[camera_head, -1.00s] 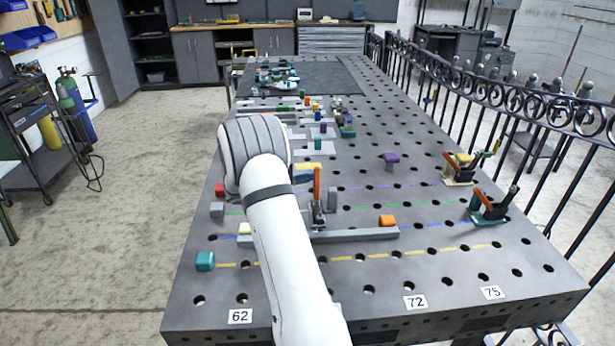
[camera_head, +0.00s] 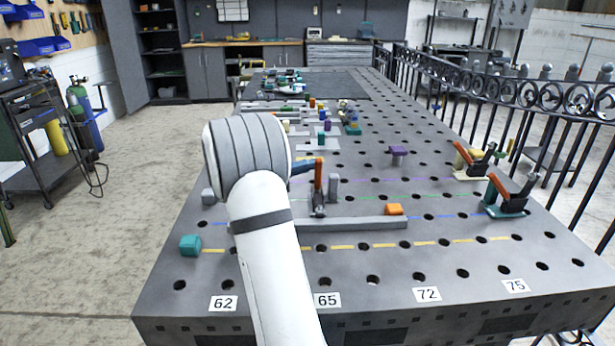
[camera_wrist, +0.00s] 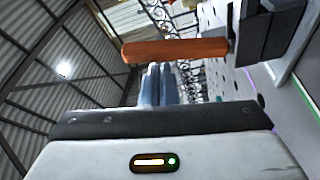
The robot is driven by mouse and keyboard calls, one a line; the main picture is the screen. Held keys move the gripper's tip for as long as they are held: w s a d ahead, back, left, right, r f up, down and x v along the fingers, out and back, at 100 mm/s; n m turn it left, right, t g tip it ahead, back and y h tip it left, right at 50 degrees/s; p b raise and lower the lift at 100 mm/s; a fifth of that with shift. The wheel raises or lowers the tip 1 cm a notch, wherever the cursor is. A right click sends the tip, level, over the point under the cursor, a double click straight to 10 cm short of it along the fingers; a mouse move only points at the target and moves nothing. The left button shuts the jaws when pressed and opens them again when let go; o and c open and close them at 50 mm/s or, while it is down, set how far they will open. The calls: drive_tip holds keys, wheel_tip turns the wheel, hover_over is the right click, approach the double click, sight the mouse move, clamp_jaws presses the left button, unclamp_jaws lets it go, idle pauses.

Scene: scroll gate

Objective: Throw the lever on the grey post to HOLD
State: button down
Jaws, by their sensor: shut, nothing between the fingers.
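An orange-handled lever (camera_head: 318,175) stands about upright on a dark clamp-like base on the table, beside a short grey post (camera_head: 333,187). My gripper (camera_head: 308,165) is left of the lever, its tip close to the upper handle; most of it is hidden behind my own white arm. In the wrist view the orange handle (camera_wrist: 175,51) lies across the picture, close to the tips of my shut, empty gripper (camera_wrist: 157,75). I cannot tell whether they touch. No HOLD marking is readable.
A long grey bar (camera_head: 345,223) with an orange block (camera_head: 394,209) lies in front of the lever. Two more orange-handled clamps (camera_head: 508,195) (camera_head: 473,160) stand at the right, near an iron railing (camera_head: 535,95). A teal block (camera_head: 190,245) sits front left. The table between is largely clear.

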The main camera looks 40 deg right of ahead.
drive_tip(key=shift+s+m+b, duration=0.25)
drive_tip(key=shift+m+b, duration=0.05)
drive_tip(key=shift+b, duration=0.05)
drive_tip(key=w+d+r, duration=0.1)
drive_tip(key=w+d, duration=0.1)
drive_tip(key=w, duration=0.2)
drive_tip(key=v, duration=0.9)
drive_tip(key=shift+s+a, duration=0.25)
drive_tip(key=shift+s, duration=0.05)
